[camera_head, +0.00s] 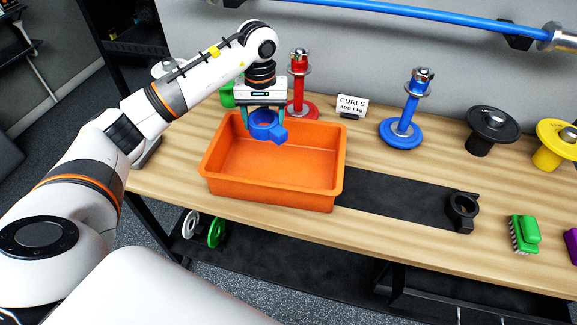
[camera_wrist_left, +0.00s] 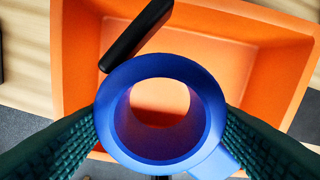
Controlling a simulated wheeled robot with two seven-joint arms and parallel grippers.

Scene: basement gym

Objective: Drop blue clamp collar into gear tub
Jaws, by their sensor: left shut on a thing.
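The blue clamp collar (camera_head: 266,126) is a thick ring with a small side lug. My left gripper (camera_head: 265,112) is shut on it and holds it above the back part of the orange gear tub (camera_head: 327,189). In the left wrist view the collar (camera_wrist_left: 205,112) sits between the two dark green ridged fingers (camera_wrist_left: 160,130), and the tub's floor shows through its hole. The tub (camera_wrist_left: 75,70) is open-topped and looks empty. A black bar (camera_wrist_left: 137,35) of unclear origin overlaps the collar's upper edge in that view. My right gripper is not in view.
A black clamp collar (camera_head: 463,207) lies on the dark mat (camera_head: 400,203) right of the tub. Behind stand a red post (camera_head: 299,85), a "CURLS ADD 1 kg" sign (camera_head: 351,106) and a blue post (camera_head: 408,110). A green brush (camera_head: 526,232) lies at the right.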

